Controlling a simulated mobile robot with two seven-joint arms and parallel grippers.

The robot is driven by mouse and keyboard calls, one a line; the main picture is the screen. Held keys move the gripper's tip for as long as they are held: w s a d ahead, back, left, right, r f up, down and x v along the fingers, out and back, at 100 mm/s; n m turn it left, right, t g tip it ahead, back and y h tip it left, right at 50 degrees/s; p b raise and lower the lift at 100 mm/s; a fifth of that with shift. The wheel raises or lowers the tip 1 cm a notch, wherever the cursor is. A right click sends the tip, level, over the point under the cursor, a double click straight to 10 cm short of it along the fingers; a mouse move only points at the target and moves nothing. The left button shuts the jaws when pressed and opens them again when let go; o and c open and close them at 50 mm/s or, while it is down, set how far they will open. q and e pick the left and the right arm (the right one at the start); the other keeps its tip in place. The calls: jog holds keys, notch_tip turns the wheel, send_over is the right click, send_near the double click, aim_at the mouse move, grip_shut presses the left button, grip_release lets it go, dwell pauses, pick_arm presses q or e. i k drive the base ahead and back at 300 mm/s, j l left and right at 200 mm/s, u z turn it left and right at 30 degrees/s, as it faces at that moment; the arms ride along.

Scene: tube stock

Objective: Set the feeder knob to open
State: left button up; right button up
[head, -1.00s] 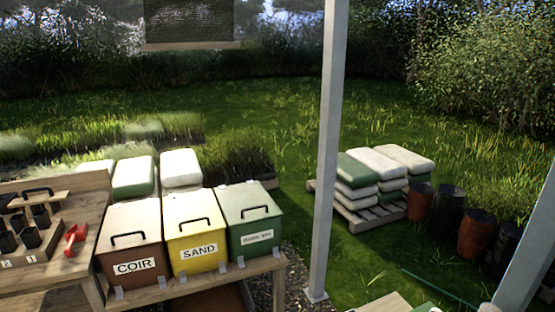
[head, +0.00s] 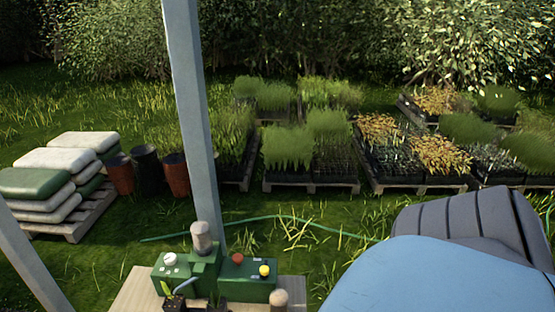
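A green machine (head: 248,284) stands on a wooden tabletop (head: 130,292) at the bottom of the head view, left of centre. A white round knob (head: 170,259) sits on its left part. A red knob (head: 238,258) and a yellow knob (head: 264,270) sit on its right part. I cannot tell which one is the feeder knob, or its setting. A grey-brown cylinder (head: 201,238) rises from the machine's middle. Neither of my grippers is in view.
A pale post (head: 187,100) stands behind the machine. Stacked sacks (head: 36,184) and dark and reddish pots (head: 146,170) are at left; plant trays (head: 310,165) stand behind. A green hose (head: 280,217) lies on grass. Large blue and grey shapes block the lower right; I cannot tell what they are.

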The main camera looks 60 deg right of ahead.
aim_at(265, 269)
jog(key=z, duration=1.15)
jog(key=i+l+z, duration=0.1)
jog(key=l+z, duration=0.15)
jog(key=z, duration=0.15)
jog(key=i+l+u, duration=0.1)
jog(key=i+l, duration=0.1)
jog(key=i, duration=0.15)
